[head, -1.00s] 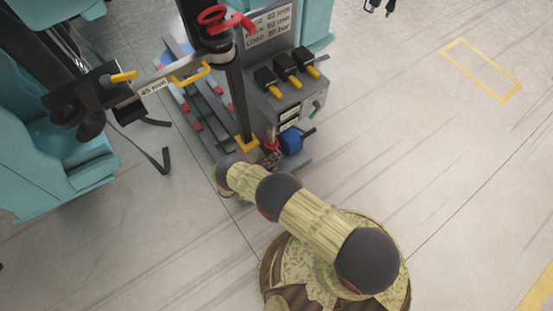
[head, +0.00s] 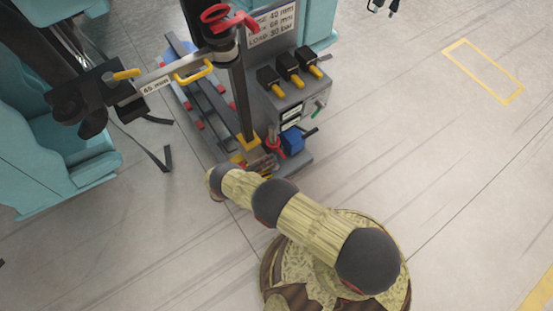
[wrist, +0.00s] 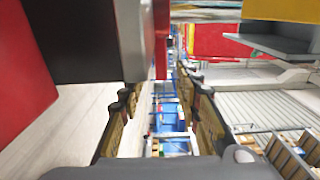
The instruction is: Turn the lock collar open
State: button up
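A red ring with a side handle (head: 230,17) sits around the top of the dark upright post (head: 238,95). It looks like the lock collar, though I cannot be sure. A smaller red ring (head: 274,146) is low down beside a blue block (head: 292,141). My gripper (head: 264,163) is low by the foot of the post, well below the top ring and partly hidden by my arm. In the wrist view my gripper (wrist: 165,118) has its two fingers apart with nothing held between them. A red part and a dark grey block (wrist: 90,40) are close at upper left there.
A grey panel with black-and-yellow switches (head: 285,72) stands right of the post. A bar with a yellow handle (head: 193,72) reaches left from the post. Teal seats (head: 60,165) are at left. The floor at right is clear.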

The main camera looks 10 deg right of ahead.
jog(key=v, duration=0.7)
jog(key=shift+a, duration=0.2)
jog(key=shift+s, duration=0.1)
